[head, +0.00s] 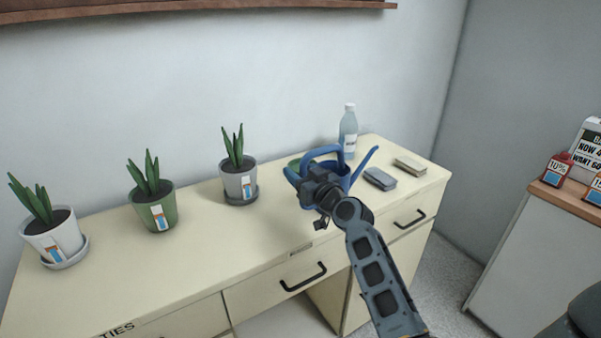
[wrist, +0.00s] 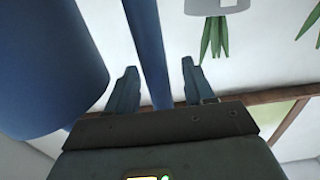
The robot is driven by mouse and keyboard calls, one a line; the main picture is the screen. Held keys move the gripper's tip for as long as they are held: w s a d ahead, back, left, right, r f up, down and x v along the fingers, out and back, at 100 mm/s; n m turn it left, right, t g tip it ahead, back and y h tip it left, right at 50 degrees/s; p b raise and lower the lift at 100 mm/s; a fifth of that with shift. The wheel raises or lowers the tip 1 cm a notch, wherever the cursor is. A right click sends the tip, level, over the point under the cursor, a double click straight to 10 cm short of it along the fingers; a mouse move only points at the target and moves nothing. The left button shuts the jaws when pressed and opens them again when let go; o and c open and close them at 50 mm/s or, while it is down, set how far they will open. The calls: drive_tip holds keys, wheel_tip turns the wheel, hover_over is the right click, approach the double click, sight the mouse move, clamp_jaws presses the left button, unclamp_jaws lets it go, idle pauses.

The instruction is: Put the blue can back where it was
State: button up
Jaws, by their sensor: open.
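The blue can is a watering can (head: 341,171) standing upright on the cream desk (head: 262,236), toward its right end. Its spout points right and up, and its handle arches over the top. My gripper (head: 318,190) is in front of the can and hides part of it in the head view. In the wrist view my gripper (wrist: 159,66) is open, with a slim blue bar of the can, likely its handle, between the fingers. The can's wide blue body (wrist: 45,65) fills the left of that view. I cannot tell whether the fingers touch the bar.
Three potted plants, white (head: 52,235), green (head: 155,212) and grey (head: 238,184), stand left of the can. A water bottle (head: 348,133) is behind it. A grey-blue box (head: 380,179) and a beige one (head: 410,166) lie to its right. The desk's front strip is clear.

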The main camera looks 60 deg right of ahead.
drive_tip(key=shift+s+r, duration=0.1)
drive_tip(key=b+v, duration=0.3)
drive_tip(key=v, duration=0.8)
drive_tip(key=shift+s+a, duration=0.2)
drive_tip(key=shift+s, duration=0.15)
drive_tip(key=s+a+f+n+y, duration=0.1)
drive_tip(key=s+a+f+y, duration=0.2)
drive_tip(key=a, duration=0.7)
drive_tip(key=s+a+f+n+y, duration=0.1)
drive_tip(key=s+a+f, duration=0.3)
drive_tip(key=a, duration=0.5)
drive_tip(key=s+a+r+n+y, duration=0.2)
drive_tip(key=s+a, duration=0.5)
drive_tip(key=s+a+r+n+y, duration=0.2)
drive_tip(key=s+a+y, duration=0.1)
drive_tip(key=s+a, duration=0.3)
drive_tip(key=shift+s+a+r+y, duration=0.3)
drive_tip(key=shift+s+a+r, duration=0.1)
drive_tip(key=shift+a, duration=0.45)
